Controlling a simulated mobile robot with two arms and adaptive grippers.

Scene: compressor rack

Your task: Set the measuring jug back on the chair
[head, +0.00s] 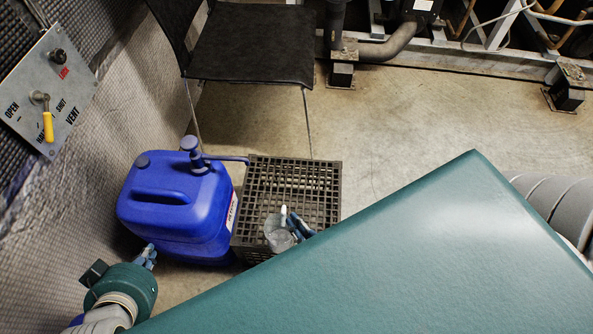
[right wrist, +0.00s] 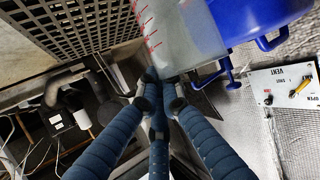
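The measuring jug (head: 277,236) is clear and small in the head view, over the dark grid crate. In the right wrist view the jug (right wrist: 180,35) is close up, with red graduation marks. My right gripper (head: 298,226) has blue fingers at the jug's side; in the right wrist view the fingertips (right wrist: 161,78) are drawn together at the jug's edge and look closed on it. The contact itself is partly hidden. The chair (head: 252,45) has a bare black seat at the top of the head view. My left gripper (head: 149,256) is beside the blue canister, apart from the jug.
A blue canister (head: 170,205) with a pump stands left of the crate (head: 262,180). A valve panel (head: 45,95) with a yellow lever is on the left wall. Pipes and rack feet (head: 343,72) line the back. My teal body covers the lower right.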

